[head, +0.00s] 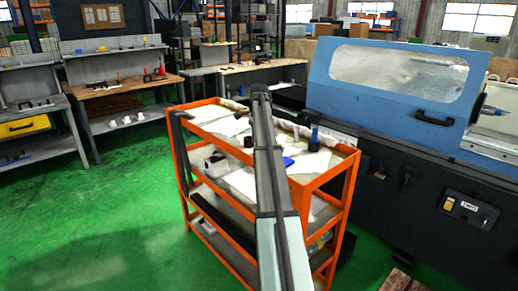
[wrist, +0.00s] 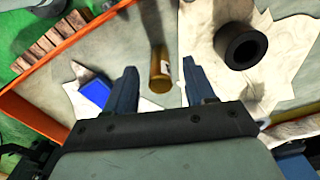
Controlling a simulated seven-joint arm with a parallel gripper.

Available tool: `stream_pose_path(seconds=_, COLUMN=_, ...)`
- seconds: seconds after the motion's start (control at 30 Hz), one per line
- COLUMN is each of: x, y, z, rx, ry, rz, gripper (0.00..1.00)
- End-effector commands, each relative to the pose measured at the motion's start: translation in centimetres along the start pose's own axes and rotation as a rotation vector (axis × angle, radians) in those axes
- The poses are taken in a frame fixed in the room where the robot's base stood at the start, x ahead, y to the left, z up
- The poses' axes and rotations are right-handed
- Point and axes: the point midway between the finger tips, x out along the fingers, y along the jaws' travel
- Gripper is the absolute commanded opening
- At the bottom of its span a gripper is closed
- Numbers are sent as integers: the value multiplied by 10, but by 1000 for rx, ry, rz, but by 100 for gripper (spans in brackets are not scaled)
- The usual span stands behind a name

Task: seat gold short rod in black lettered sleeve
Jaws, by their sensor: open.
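The gold short rod (wrist: 160,75) shows in the wrist view between the two blue fingers, with a pale label on its side. My gripper (wrist: 160,77) is open, and a gap shows between each finger and the rod. I cannot tell how far below the fingertips the rod is. A thick black sleeve (wrist: 231,50) with its round hole facing up stands on pale paper right of the fingers. No lettering on it can be read. In the head view, a black cylinder (head: 248,142) beside my arm looks like this sleeve. My arm hides the gripper and rod there.
A blue block (wrist: 95,93) lies left of the left finger, near the orange edge (wrist: 22,102) of the cart. Another dark piece with a blue top (head: 314,138) stands on the cart.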

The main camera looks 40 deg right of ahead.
Motion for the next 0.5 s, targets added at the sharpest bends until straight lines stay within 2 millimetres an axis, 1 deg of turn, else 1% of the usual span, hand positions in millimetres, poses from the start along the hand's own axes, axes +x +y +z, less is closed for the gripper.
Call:
stream_pose_path(seconds=0.13, x=0, y=0, z=0, rx=0, ry=0, rz=0, gripper=54)
stream_pose_path(seconds=0.17, x=0, y=0, z=0, rx=0, ry=0, rz=0, gripper=53)
stream_pose_path(seconds=0.5, x=0, y=0, z=0, rx=0, ry=0, rz=0, gripper=20)
